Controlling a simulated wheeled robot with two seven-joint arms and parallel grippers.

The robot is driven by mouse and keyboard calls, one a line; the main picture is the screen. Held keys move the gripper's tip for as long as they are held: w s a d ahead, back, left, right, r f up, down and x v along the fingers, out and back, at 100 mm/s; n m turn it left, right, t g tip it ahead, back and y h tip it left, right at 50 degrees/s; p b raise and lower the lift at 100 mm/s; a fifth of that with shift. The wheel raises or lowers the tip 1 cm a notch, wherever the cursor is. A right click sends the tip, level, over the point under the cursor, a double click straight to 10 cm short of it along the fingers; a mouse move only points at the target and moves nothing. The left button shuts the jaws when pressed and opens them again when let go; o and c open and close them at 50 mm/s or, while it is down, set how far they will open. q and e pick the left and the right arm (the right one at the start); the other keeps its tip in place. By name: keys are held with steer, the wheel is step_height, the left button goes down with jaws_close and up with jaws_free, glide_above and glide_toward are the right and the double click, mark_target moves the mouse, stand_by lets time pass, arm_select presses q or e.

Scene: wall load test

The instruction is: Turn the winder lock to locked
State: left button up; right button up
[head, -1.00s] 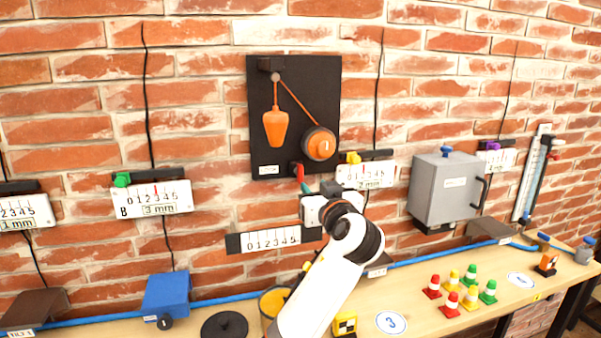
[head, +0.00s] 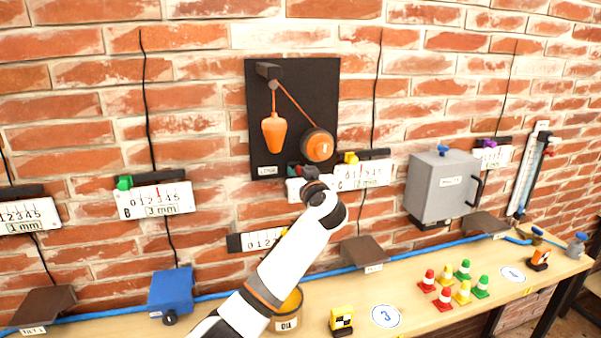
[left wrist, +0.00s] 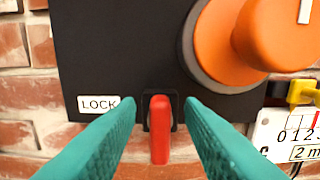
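The winder board (head: 300,85) is a black panel on the brick wall. It carries an orange winder knob (head: 318,146) and a hanging orange weight (head: 273,132). The winder lock is a red lever (left wrist: 160,130) at the board's lower edge, right of the LOCK label (left wrist: 98,104). In the left wrist view the lever hangs straight down. My left gripper (left wrist: 163,112) is open, with a teal finger on each side of the lever and visible gaps between. In the head view my left gripper (head: 298,171) hides most of the lever. My right gripper is not in view.
A white scale (head: 364,174) with a yellow slider is close right of the lock. A grey box (head: 443,188) is farther right. Below, the bench (head: 405,290) holds small cones (head: 444,300), a tin (head: 288,315) and a blue block (head: 170,291).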

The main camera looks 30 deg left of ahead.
arm_select(q)
steer(key=shift+c, duration=0.4)
jaws_close()
steer(key=shift+m, duration=0.4)
steer(key=shift+w+d+f+m+p, duration=0.2)
steer(key=shift+m+p, duration=0.65)
steer(key=shift+m, duration=2)
steer(key=shift+w+d+f+m+p, duration=0.2)
steer(key=shift+m+p, duration=0.65)
steer(key=shift+m, duration=2.05)
steer(key=shift+w+d+f+m+p, duration=0.2)
steer(key=shift+m+p, duration=0.65)
steer(key=shift+m, duration=2)
steer(key=shift+s+a+f, duration=0.1)
steer(key=shift+s+a, duration=0.05)
